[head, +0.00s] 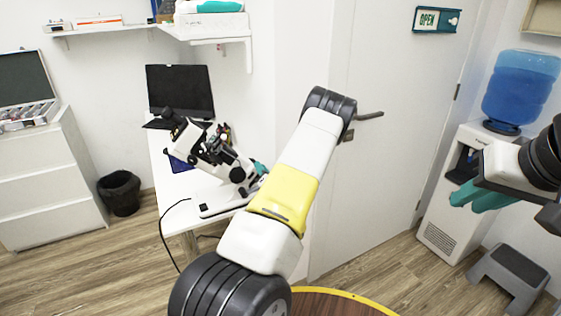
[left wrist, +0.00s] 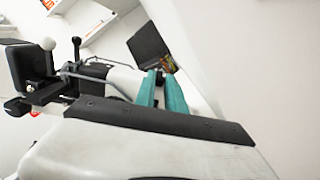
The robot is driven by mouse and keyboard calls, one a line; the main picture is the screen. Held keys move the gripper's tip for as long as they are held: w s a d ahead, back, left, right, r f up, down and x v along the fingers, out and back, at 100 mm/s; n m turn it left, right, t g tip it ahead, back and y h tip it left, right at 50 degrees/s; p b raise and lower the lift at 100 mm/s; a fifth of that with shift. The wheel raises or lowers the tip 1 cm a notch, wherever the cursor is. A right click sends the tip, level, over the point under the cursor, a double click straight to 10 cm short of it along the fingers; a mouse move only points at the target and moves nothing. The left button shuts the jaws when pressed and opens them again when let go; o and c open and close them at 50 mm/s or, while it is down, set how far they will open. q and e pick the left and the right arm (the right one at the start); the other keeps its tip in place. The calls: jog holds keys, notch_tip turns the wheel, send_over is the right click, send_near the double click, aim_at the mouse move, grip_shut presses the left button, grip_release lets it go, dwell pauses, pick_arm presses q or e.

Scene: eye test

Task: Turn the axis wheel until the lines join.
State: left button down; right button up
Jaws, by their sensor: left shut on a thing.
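The white and black lens instrument (head: 213,150) stands tilted on its white base on the desk in the head view. Its black and white parts also show at the left of the left wrist view (left wrist: 85,72). The teal tips of my left gripper (head: 260,168) are at the instrument's right side, partly hidden behind my arm. In the left wrist view the two teal fingers (left wrist: 161,90) reach to the instrument and are shut on a part, taken as the axis wheel, mostly hidden by them. The lines cannot be seen. My right gripper (head: 482,195) is away at the right, before the water dispenser; its opening is unclear.
A dark monitor (head: 180,90) stands behind the instrument on the white desk (head: 163,165). A black bin (head: 119,193) and white drawers (head: 45,190) are at left. A water dispenser (head: 445,215) and grey step stool (head: 507,277) are at right. A door (head: 385,170) fills the middle.

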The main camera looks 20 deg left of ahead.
pick_arm(q)
jog(key=c, duration=1.4)
grip_release()
jog(key=v, duration=0.8)
